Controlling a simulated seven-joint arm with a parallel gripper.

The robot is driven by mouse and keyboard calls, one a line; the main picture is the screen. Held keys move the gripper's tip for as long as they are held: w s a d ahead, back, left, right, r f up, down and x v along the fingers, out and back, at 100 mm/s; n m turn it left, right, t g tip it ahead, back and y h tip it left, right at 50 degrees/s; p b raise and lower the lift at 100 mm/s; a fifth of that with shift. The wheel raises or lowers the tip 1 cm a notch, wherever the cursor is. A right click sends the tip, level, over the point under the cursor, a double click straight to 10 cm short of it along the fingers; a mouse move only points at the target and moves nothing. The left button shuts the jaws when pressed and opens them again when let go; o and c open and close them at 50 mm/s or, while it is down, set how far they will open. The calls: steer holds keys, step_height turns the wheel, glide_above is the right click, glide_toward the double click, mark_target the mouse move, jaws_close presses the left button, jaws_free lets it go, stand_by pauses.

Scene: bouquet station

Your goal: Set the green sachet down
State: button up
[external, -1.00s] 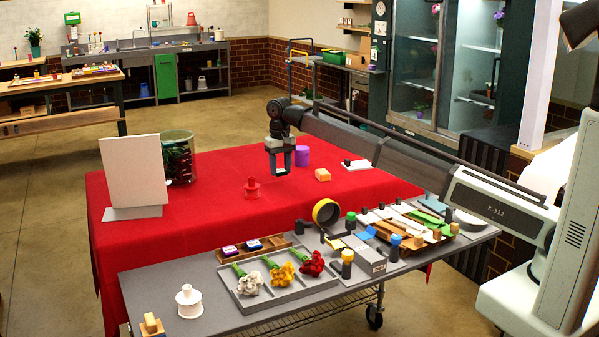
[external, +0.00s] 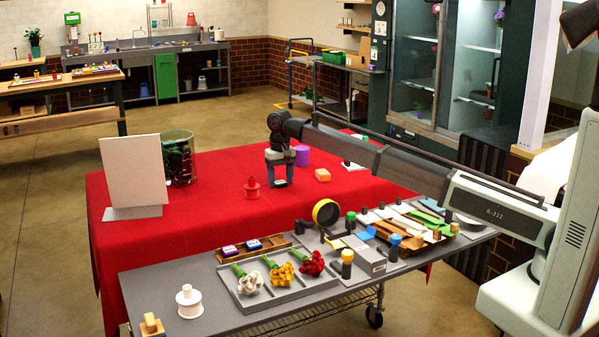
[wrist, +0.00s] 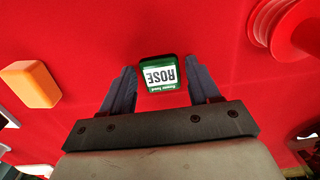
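The green sachet (wrist: 162,74) shows in the wrist view with a white label reading ROSE. In the external view the sachet (external: 280,184) is a small dark block with a white patch at the bottom of my gripper (external: 279,181), low over the red cloth (external: 215,225). The fingers point straight down. I cannot tell whether its underside touches the cloth.
A red spool (external: 251,190) stands left of the gripper. An orange block (external: 322,175) is to the right, a purple cylinder (external: 302,156) behind. A white board (external: 134,172) and a glass vase (external: 178,155) stand left. Cloth around the gripper is clear.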

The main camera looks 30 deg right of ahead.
mark_target(281, 182)
steer(key=shift+o, duration=0.7)
step_height(281, 182, up, 12)
steer(key=shift+r, duration=0.15)
